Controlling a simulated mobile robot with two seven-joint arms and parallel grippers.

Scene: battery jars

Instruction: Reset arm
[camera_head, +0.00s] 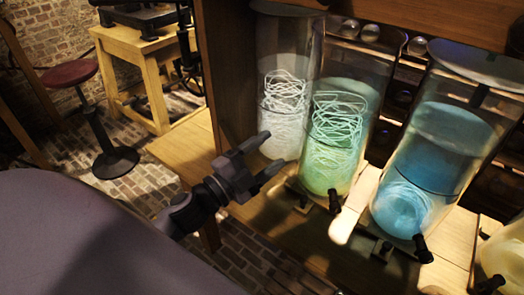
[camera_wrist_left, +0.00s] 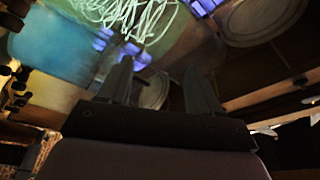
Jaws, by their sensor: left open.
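My left gripper (camera_head: 264,160) is open and empty in the head view. Its fingers point right, toward the glass jars. It is just left of and in front of the jar with white coils (camera_head: 284,105) and the jar with green liquid and coils (camera_head: 338,140). I cannot tell whether it touches either one. In the left wrist view the two fingers (camera_wrist_left: 160,85) stand apart with nothing between them. White coils (camera_wrist_left: 130,15) and blue liquid (camera_wrist_left: 60,45) show behind them. My right gripper is in neither view.
A larger jar with blue liquid (camera_head: 435,150) stands right of the green one. A yellowish jar (camera_head: 505,250) is cut off at the right edge. Black taps (camera_head: 422,249) stick out at the front. A stool (camera_head: 70,74) and wooden table (camera_head: 135,50) stand at the back left, with brick floor between.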

